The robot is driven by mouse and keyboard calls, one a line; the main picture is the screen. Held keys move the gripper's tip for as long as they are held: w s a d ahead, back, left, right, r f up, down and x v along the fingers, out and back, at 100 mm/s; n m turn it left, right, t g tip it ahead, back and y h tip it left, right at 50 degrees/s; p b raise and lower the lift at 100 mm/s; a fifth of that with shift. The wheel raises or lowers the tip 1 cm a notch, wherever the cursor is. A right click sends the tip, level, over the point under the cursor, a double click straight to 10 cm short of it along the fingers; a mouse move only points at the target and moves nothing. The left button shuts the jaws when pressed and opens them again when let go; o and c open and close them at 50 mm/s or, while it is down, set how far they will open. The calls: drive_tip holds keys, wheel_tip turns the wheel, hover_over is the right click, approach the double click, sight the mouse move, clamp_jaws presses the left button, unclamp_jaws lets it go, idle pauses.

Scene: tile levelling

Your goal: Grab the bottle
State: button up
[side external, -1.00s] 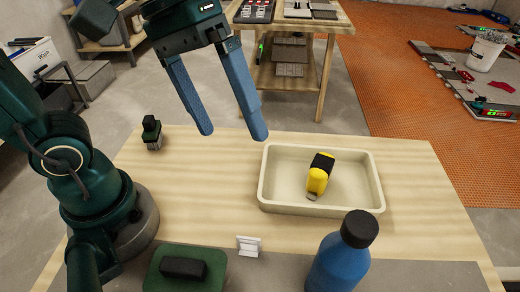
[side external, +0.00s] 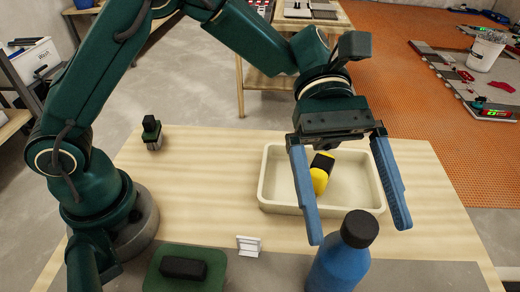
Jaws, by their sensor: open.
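A blue bottle (side external: 340,266) with a black cap (side external: 360,229) stands upright at the front of the table; its base is cut off by the picture's lower edge. My gripper (side external: 358,234) is open, with its two long blue fingers pointing down and spread wide. In the picture its fingertips are to the left and right of the bottle's cap. The bottle overlaps the view between the fingers, and I cannot tell how far apart they are in depth. Nothing is held.
A cream tray (side external: 272,193) holding a yellow and black tool (side external: 319,180) is behind the bottle, partly hidden by my fingers. A small white holder (side external: 248,246), a green pad with a black block (side external: 184,268) and a dark brush (side external: 152,132) are farther left.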

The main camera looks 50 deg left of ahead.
approach(351, 285)
drive_tip(key=x, duration=0.5)
drive_tip(key=shift+f, duration=0.1)
drive_tip(key=shift+x, duration=2.55)
clamp_jaws()
